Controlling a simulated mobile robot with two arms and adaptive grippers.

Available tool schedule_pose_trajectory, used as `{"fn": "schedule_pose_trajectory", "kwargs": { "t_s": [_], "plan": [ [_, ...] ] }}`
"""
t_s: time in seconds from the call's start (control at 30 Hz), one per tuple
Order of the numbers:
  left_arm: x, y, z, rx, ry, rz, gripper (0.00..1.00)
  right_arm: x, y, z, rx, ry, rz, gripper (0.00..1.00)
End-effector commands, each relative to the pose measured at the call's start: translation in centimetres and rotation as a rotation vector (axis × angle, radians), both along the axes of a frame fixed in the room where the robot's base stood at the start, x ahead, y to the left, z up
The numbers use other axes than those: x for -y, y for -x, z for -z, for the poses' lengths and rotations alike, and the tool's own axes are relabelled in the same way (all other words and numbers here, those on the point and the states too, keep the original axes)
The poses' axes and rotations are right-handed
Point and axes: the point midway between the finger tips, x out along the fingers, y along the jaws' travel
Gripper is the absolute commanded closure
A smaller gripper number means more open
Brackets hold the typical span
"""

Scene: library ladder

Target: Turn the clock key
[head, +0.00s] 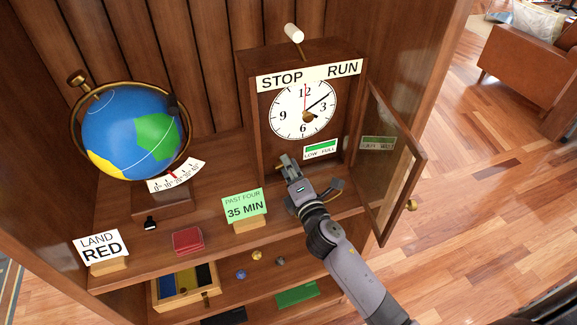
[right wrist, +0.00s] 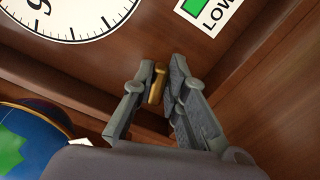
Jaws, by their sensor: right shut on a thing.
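The clock (head: 302,110) stands on the shelf with its glass door (head: 390,165) swung open to the right. Its white dial (head: 288,113) has dark hands and a pale red one. Below the dial, a LOW–FULL gauge (head: 320,150) shows green. My right gripper (head: 284,163) is at the lower left of the clock's front, below the dial. In the right wrist view its fingers are shut on the brass clock key (right wrist: 157,84). The key's far end and where it meets the clock cannot be made out. My left gripper is not in view.
A STOP/RUN sign with a white lever (head: 293,33) tops the clock. A globe (head: 135,133) stands to the left. A green card (head: 244,206), a LAND RED card (head: 101,247) and a red box (head: 187,241) are on the shelf. A divided tray (head: 186,290) is below.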

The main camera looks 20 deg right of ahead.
Motion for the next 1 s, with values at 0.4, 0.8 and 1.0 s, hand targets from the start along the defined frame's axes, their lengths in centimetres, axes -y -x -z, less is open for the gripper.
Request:
{"fn": "schedule_pose_trajectory", "kwargs": {
  "t_s": [0.4, 0.8, 1.0],
  "plan": [
    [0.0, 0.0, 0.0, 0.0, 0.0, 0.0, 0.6, 0.0, 0.0, 0.0, -0.001, 0.001, 0.001, 0.78],
    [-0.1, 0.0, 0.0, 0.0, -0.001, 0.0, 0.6, 0.0, 0.0, 0.0, 0.0, 0.001, 0.0, 0.67],
    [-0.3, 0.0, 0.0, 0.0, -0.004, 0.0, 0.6, 0.0, 1.1, 0.2, -0.002, 0.001, 0.0, 0.67]
  ]
}}
